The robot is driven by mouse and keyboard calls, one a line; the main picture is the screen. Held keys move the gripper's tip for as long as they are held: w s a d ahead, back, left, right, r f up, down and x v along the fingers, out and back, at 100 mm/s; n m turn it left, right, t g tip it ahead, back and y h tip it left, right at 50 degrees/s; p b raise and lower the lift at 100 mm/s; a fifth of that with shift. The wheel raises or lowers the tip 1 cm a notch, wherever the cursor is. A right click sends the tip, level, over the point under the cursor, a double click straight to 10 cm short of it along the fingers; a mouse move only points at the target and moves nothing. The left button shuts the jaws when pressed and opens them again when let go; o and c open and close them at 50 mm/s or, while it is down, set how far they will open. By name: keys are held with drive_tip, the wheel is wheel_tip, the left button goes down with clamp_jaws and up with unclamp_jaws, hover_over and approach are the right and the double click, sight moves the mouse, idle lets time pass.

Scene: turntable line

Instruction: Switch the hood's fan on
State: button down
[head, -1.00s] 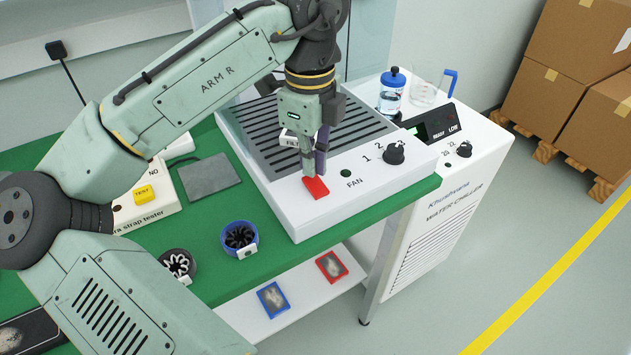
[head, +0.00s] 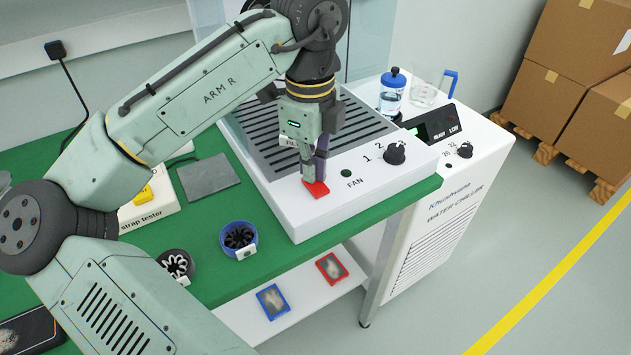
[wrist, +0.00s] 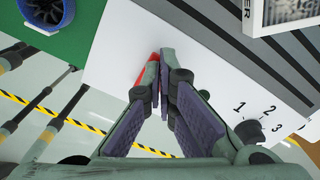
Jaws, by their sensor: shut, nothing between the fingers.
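The white fume hood unit (head: 290,218) stands on the green bench top, with a dark slatted grille on top. A red rocker switch (head: 318,190) sits at its front left, beside a small green round lamp (head: 346,173), the word FAN and a black knob (head: 395,153) marked with numbers. My gripper (head: 312,178) is shut and empty, pointing down with its fingertips at the red switch, seemingly touching it. In the wrist view the closed fingertips (wrist: 159,58) cover most of the red switch (wrist: 147,69). Whether the lamp is lit, I cannot tell.
A white water chiller (head: 440,210) with a display stands at the right, with a blue-capped bottle (head: 391,92) and a glass jug (head: 425,95) on it. A blue-rimmed fan (head: 239,239) and a strap tester (head: 150,209) lie on the bench at the left.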

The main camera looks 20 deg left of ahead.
wheel_tip(320, 180, up, 7)
drive_tip(key=p, duration=0.7)
idle(0.3)
drive_tip(key=shift+f, duration=0.1)
idle(0.3)
